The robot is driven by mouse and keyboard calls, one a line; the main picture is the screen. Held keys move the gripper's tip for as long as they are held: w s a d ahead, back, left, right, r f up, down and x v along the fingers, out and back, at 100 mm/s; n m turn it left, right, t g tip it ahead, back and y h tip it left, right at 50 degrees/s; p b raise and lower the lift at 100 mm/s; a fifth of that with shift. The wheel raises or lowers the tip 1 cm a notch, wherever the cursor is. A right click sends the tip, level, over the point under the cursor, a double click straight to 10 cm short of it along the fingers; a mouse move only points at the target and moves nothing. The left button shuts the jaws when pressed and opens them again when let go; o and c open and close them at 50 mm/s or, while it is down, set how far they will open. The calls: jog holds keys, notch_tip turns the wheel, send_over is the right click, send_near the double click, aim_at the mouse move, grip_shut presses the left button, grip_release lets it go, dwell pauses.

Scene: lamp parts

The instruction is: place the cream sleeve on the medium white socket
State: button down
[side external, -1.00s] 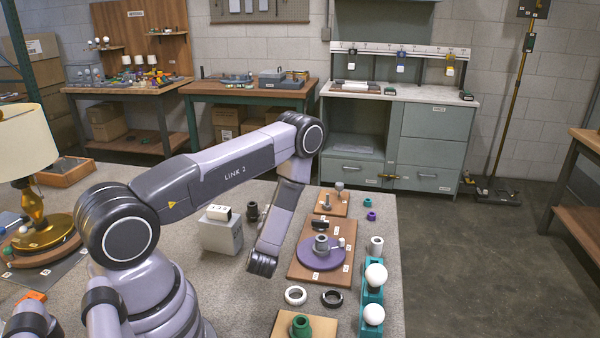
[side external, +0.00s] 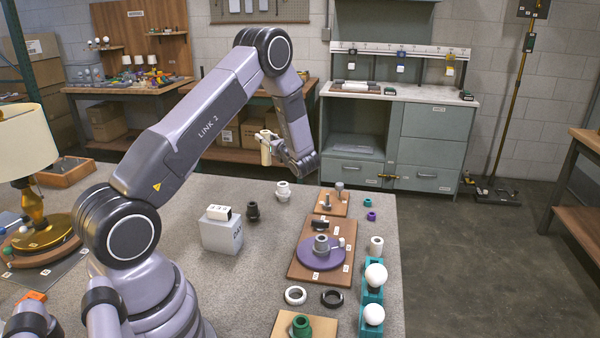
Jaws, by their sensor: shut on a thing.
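The cream sleeve (side external: 265,149) is a small upright pale cylinder, held in the air above the back of the grey table. My gripper (side external: 269,149) is shut on it; the fingers are small and partly hidden, with a thin green mark showing there. The white socket (side external: 283,192) is a pale stepped fitting standing upright on the table, below and slightly right of the sleeve in the picture. The sleeve is apart from the socket. I cannot tell the depth between them exactly.
A black socket (side external: 253,211) and a grey box (side external: 221,233) stand left of the white socket. A brown board with a purple disc (side external: 321,262) lies to the right. A white hollow cylinder (side external: 376,245) and white globes (side external: 376,274) stand near the right edge.

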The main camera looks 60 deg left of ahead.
jog(key=w+a+f, duration=0.7)
jog(key=w+f, duration=0.2)
jog(key=f, duration=0.3)
jog(key=shift+w+a+f, duration=0.2)
jog(key=shift+w+a, duration=0.1)
jog(key=shift+a, duration=0.1)
jog(key=shift+f, duration=0.3)
jog(key=c, duration=0.9)
grip_release()
